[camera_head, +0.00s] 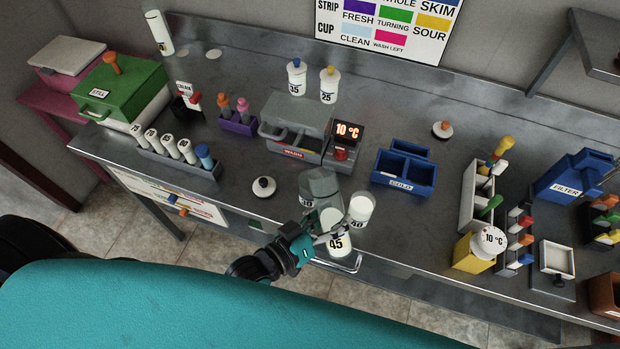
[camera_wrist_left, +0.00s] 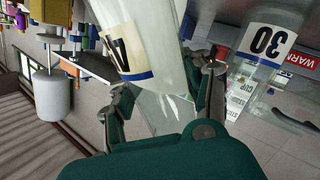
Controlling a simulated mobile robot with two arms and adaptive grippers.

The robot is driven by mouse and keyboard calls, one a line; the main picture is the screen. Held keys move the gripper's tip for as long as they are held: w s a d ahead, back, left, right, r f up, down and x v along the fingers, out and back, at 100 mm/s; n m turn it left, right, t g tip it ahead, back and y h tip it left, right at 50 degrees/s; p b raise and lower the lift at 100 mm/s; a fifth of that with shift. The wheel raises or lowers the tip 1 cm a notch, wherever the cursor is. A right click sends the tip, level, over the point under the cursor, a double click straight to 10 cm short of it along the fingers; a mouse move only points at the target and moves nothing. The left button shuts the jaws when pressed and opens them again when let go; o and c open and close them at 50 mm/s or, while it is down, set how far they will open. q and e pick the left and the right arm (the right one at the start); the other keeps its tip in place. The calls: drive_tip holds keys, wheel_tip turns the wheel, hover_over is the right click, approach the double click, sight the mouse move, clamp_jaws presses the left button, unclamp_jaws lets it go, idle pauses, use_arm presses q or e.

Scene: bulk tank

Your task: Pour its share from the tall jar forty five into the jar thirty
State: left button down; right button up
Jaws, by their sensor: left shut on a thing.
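The tall jar forty five (camera_head: 338,246), clear with a white label, is at the bench's front edge with pale liquid in it. My left gripper (camera_head: 322,236) is shut on it. In the left wrist view the jar (camera_wrist_left: 150,50) stands between the two fingers, its label partly cut off. The jar thirty (camera_head: 320,184) is a clear glass just behind the held jar; its contents are hard to tell. It also shows in the left wrist view (camera_wrist_left: 262,50), beside and apart from the held jar. My right gripper is not in view.
A jar marked 40 (camera_head: 361,208) with white contents stands close to the right of the held jar. A white lid with a black knob (camera_head: 264,187) lies to the left. A grey warming box (camera_head: 297,122) and a blue cold box (camera_head: 404,172) stand behind.

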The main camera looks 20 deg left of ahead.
use_arm(q)
drive_tip(key=shift+w+a, duration=0.1)
drive_tip(key=shift+s+d+f+n+g+b, duration=0.2)
drive_tip(key=shift+d+f+n+g+b, duration=0.15)
drive_tip(key=shift+n, duration=0.45)
drive_tip(key=shift+s+f+n+b, duration=0.1)
drive_tip(key=shift+f+n+b, duration=0.05)
drive_tip(key=shift+n+b, duration=0.2)
drive_tip(key=shift+n+g+h, duration=0.25)
drive_tip(key=shift+g+h, duration=0.05)
drive_tip(key=shift+g, duration=0.05)
drive_tip(key=shift+s+d+f, duration=0.15)
drive_tip(key=shift+s+d, duration=0.05)
drive_tip(key=shift+d, duration=0.1)
drive_tip(key=shift+a+n, duration=0.15)
drive_tip(key=shift+n, duration=0.15)
drive_tip(key=shift+s+d, duration=0.1)
drive_tip(key=shift+d, duration=0.15)
